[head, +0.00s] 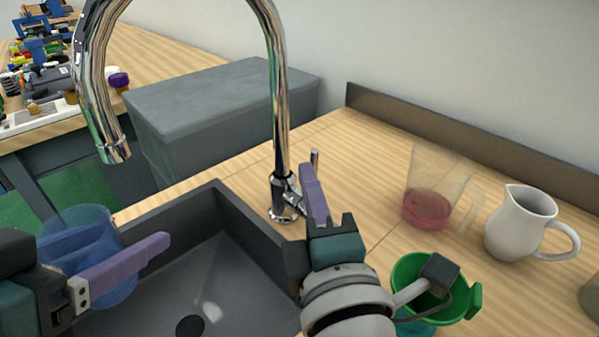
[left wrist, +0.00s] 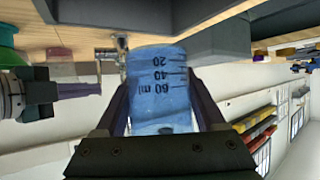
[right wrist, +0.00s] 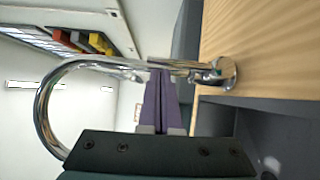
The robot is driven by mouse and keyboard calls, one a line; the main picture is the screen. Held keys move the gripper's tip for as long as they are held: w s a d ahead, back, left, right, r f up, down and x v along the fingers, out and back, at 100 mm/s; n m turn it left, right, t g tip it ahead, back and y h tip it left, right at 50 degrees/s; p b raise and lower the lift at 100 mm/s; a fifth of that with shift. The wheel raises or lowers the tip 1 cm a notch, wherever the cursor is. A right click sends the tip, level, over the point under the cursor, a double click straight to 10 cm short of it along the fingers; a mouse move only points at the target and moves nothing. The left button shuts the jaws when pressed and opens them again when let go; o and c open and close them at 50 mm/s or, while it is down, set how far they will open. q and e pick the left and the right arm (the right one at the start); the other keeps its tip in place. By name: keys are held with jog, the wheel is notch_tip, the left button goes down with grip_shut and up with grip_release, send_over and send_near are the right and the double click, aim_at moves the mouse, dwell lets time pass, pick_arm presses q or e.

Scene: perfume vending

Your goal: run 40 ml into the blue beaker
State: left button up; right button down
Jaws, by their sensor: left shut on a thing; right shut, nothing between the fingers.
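The blue beaker (head: 88,235) is translucent, and my left gripper (head: 112,268) is shut on it over the sink. Its marks 20, 40 and 60 ml read upside down in the left wrist view (left wrist: 160,82); I cannot tell any liquid level. The chrome tap's spout (head: 115,150) ends above the beaker in the head view; no stream shows. My right gripper (head: 318,195) is shut and empty beside the tap's base and lever (head: 290,195). In the right wrist view, its fingers (right wrist: 160,90) overlap the tap (right wrist: 215,72); contact is unclear.
The dark sink (head: 225,265) has a round drain. On the wooden counter to the right are a clear jug with pink liquid (head: 428,205), a white pitcher (head: 522,222) and a green container (head: 408,275) close by my right arm. A grey box (head: 220,105) stands behind the sink.

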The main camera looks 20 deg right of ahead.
jog(key=shift+d, duration=0.1)
pick_arm(q)
jog(key=shift+s+a, duration=0.1)
jog(key=shift+s, duration=0.05)
pick_arm(e)
jog(key=shift+w+d, duration=0.3)
jog(key=shift+d, duration=0.25)
